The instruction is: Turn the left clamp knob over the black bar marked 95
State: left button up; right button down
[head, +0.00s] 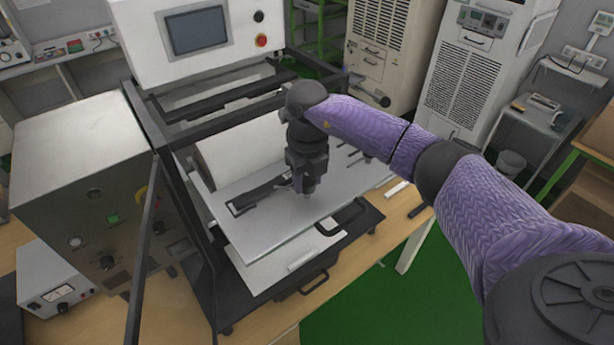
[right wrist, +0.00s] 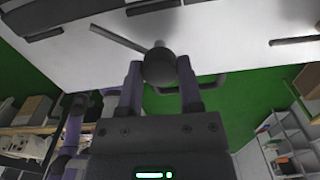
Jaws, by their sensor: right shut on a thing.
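A flat black bar (head: 258,193) lies on the light metal plate (head: 250,232) of the test machine; no marking on it is legible. My right gripper (head: 306,184) points down at the right end of this bar. In the right wrist view the fingers (right wrist: 159,80) are closed on the two sides of a round dark clamp knob (right wrist: 158,64). In the head view the gripper mostly hides this knob. I cannot tell from the frames whether it is the left one. My left gripper is not in view.
A dark machine frame (head: 158,170) stands to the left of the plate. A black handle (head: 343,217) sticks out at the plate's front right. A panel with a screen (head: 196,31) and a red button (head: 261,41) is above. Green floor is free at the right.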

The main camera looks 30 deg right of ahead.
aim_at(308, 181)
jog(key=m, duration=0.4)
jog(key=shift+w+r+m+p, duration=0.1)
jog(key=shift+r+m+p, duration=0.05)
jog(key=shift+m+p, duration=0.2)
jog(key=m+p, duration=0.1)
jog(key=m, duration=0.3)
jog(key=shift+m, duration=0.35)
jog(key=shift+c, duration=1.3)
grip_release()
notch_tip(308, 181, up, 10)
jog(key=b, duration=0.2)
